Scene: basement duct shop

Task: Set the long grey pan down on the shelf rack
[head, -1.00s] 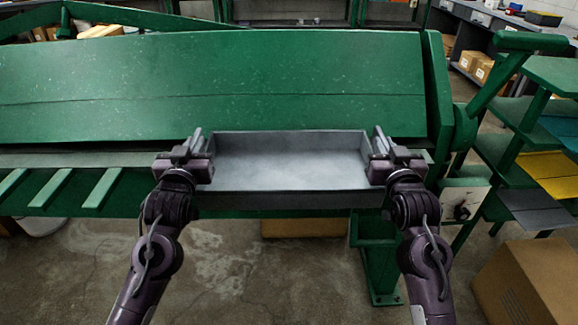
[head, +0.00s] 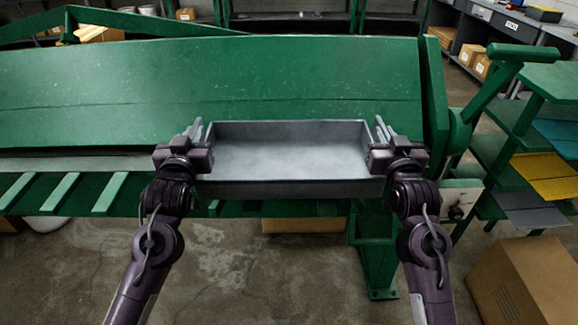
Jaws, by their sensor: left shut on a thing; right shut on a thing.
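The long grey pan (head: 290,188) is an open, shallow, empty tray held level in front of the green machine. My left gripper (head: 192,140) is shut on its left end wall. My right gripper (head: 384,138) is shut on its right end wall. The green shelf rack (head: 513,150) stands at the right edge of the head view, apart from the pan. Its shelves hold a yellow sheet (head: 548,175), a blue sheet (head: 560,136) and a grey sheet (head: 530,208). The top shelf (head: 556,80) looks bare. Part of the rack is cut off by the picture edge.
The big green bending machine (head: 230,85) fills the space behind the pan, with a lever arm (head: 480,82) at its right. A cardboard box (head: 530,280) stands on the floor at lower right, before the rack. Bare concrete floor (head: 250,270) shows below the pan.

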